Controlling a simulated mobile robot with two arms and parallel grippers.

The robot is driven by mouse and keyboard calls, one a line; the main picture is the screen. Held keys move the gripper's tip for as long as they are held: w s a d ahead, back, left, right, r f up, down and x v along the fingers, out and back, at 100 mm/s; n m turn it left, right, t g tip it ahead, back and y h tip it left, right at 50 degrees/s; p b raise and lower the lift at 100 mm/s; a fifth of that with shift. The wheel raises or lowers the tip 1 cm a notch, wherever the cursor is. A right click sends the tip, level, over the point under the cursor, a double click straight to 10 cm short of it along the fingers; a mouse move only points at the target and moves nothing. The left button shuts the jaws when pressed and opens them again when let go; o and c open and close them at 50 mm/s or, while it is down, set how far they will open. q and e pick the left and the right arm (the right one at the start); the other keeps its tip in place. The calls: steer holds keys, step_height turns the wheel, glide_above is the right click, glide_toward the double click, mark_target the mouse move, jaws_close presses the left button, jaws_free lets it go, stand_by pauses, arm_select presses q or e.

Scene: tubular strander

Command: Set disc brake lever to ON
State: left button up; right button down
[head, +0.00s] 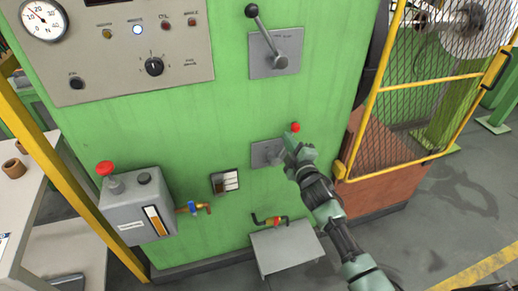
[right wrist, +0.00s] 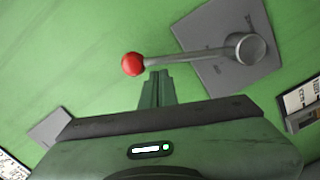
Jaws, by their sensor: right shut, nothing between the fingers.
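A lever with a red ball knob (head: 295,128) sits on a grey plate (head: 262,153) low on the green machine front; my right arm partly covers it. In the right wrist view its red knob (right wrist: 132,64) is at the left end of a grey rod, which runs right to a round hub (right wrist: 245,48) on the plate. My right gripper (head: 291,142) is shut and empty. Its fingertips (right wrist: 156,80) are just below the rod near the knob; I cannot tell whether they touch it. No ON marking is readable. My left gripper is not in view.
A black-knobbed lever (head: 268,30) is higher on the machine, right of a control panel (head: 110,75). A yellow mesh guard (head: 430,95) stands at right.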

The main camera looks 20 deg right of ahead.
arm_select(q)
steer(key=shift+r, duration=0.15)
arm_select(e)
steer(key=shift+d+f+m, duration=0.1)
steer(key=shift+d+m, duration=0.25)
steer(key=shift+m, duration=0.05)
steer(key=shift+d, duration=0.1)
